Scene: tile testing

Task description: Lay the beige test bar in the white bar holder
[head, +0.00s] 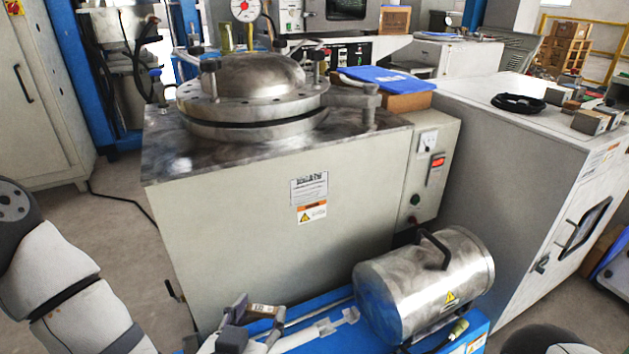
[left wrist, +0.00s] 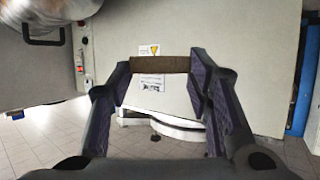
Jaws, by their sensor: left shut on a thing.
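The beige test bar (head: 264,309) is in my left gripper (head: 252,324), low in the head view. In the left wrist view the bar (left wrist: 160,64) looks brown and spans crosswise between the two fingertips of the left gripper (left wrist: 160,72). My right gripper does not show.
A steel cylinder (head: 425,285) with a black handle lies on the blue bench (head: 382,346), right of the white pieces. A large beige machine (head: 250,215) with a domed steel lid stands behind. A grey-white cabinet (head: 520,190) is at right. Open floor (head: 120,200) is at left.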

